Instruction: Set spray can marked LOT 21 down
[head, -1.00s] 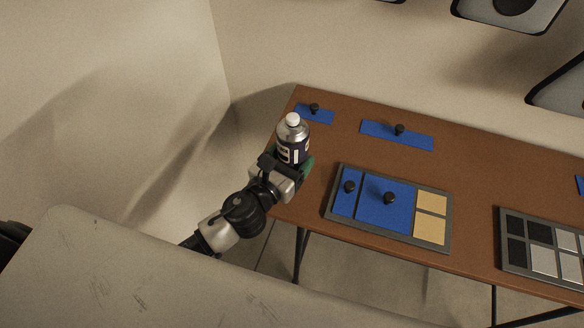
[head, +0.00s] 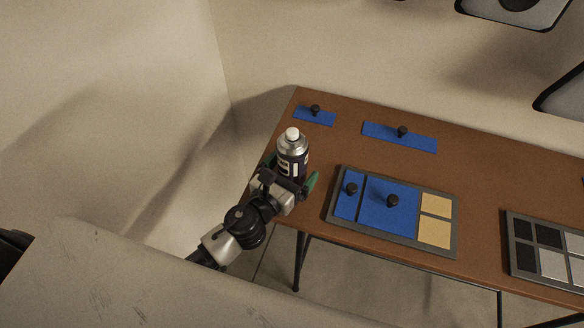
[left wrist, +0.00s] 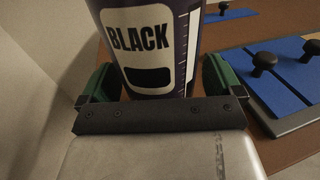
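The spray can (head: 292,158) is dark with a white label, a silver shoulder and a white cap. It stands upright at the left end of the brown table (head: 400,275). In the left wrist view the can (left wrist: 150,45) shows the word BLACK; no LOT 21 marking is readable. My left gripper (head: 291,172) has its green fingers on either side of the can, spread apart, with a gap showing beside it. The left wrist view also shows the fingers (left wrist: 160,85) around the can's lower part. The can's base is partly hidden by the gripper. My right gripper is not in view.
A grey-framed tray (head: 447,246) with blue lids and tan sections lies right of the can. Two blue knobbed plates (head: 314,116) (head: 400,136) lie along the back. Another tray (head: 507,240) with dark and grey squares is at right.

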